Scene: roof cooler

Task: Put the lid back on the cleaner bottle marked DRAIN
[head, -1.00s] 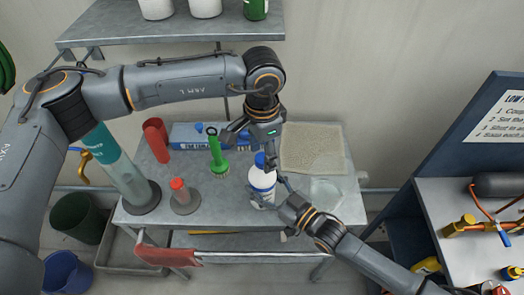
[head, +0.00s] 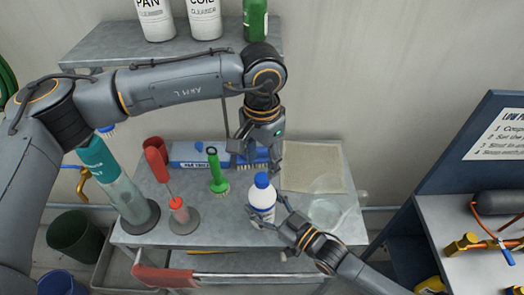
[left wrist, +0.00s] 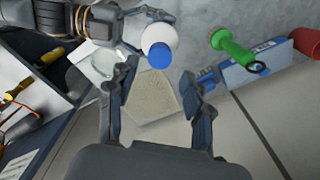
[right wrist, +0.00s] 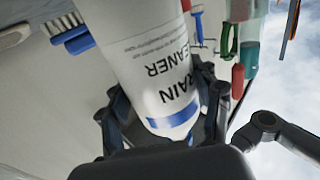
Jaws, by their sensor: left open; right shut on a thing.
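The white bottle (head: 263,203) stands on the metal table; its DRAIN CLEANER print shows in the right wrist view (right wrist: 165,70). A blue lid (head: 262,180) is on top of the bottle; it also shows in the left wrist view (left wrist: 160,56). Whether it is screwed tight I cannot tell. My right gripper (head: 270,213) is shut on the lower part of the bottle from the right. My left gripper (head: 258,160) is open and empty, above and behind the lid, apart from it. In the left wrist view nothing is between its fingers.
A green brush (head: 217,172), a red-handled tool (head: 156,165) and a blue box (head: 200,153) stand left of the bottle. A beige mat (head: 312,168) and a clear container (head: 325,210) are to its right. A shelf (head: 170,47) with several bottles is above.

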